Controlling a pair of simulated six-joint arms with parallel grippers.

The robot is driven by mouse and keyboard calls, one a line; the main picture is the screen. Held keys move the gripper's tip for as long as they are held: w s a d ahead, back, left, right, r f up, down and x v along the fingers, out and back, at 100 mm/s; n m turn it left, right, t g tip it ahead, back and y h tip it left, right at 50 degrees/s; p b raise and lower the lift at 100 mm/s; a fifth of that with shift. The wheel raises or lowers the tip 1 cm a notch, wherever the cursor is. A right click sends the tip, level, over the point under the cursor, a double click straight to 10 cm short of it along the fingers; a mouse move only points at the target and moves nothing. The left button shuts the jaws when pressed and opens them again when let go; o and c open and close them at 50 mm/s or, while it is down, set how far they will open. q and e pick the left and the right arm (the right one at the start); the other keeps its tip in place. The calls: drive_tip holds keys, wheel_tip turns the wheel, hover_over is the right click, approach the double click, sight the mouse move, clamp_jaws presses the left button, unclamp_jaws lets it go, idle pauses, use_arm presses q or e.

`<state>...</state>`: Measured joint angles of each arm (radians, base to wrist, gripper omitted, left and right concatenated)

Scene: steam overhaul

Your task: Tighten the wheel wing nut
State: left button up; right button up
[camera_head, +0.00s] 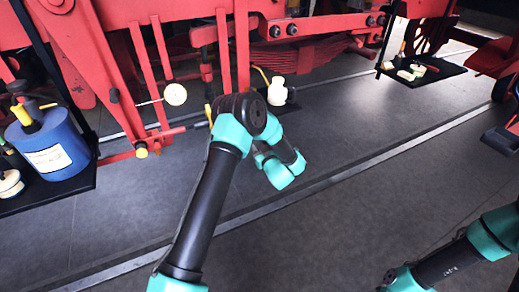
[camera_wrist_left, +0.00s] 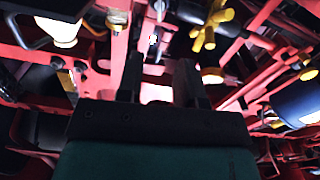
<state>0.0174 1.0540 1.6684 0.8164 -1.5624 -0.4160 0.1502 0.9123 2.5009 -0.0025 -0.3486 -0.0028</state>
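A yellow cross-shaped part (camera_wrist_left: 210,25), which looks like the wing nut, shows in the left wrist view at the top right of centre. In the head view my left arm's elbow and wrist hide the left fingers. My right arm is at the lower right of the head view; its gripper is out of view.
Red locomotive framework (camera_head: 85,50) fills the head view's upper left. A blue canister (camera_head: 50,148) stands on a black shelf at left. A cream round knob (camera_head: 175,94) sits on a thin rod. Another black shelf (camera_head: 440,72) is at upper right. The grey floor is clear.

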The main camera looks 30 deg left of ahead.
use_arm(q)
drive_tip(key=shift+s+d, duration=0.2)
drive_tip(key=shift+c, duration=0.6)
drive_tip(key=shift+a, duration=0.55)
drive_tip(key=c, duration=0.3)
drive_tip(key=a+n+t+h, duration=0.1)
drive_tip(key=a, duration=0.2)
drive_tip(key=a+n+t+h, duration=0.1)
drive_tip(key=a+n+t, duration=0.1)
drive_tip(key=a, duration=0.1)
drive_tip(key=a+n+t+h, duration=0.1)
drive_tip(key=a+t, duration=0.1)
drive_tip(key=a, duration=0.1)
drive_tip(key=shift+s+a+f, duration=0.1)
drive_tip(key=shift+s+f, duration=0.05)
drive_tip(key=shift+s, duration=0.05)
clamp_jaws()
drive_tip(key=s+a+f+n+t+h, duration=0.1)
drive_tip(key=s+a+n+t+h, duration=0.3)
drive_tip(key=h, duration=0.4)
drive_tip(key=shift+s+a+n, duration=0.45)
drive_tip(key=shift+a+n, duration=0.4)
drive_tip(key=shift+n, duration=0.15)
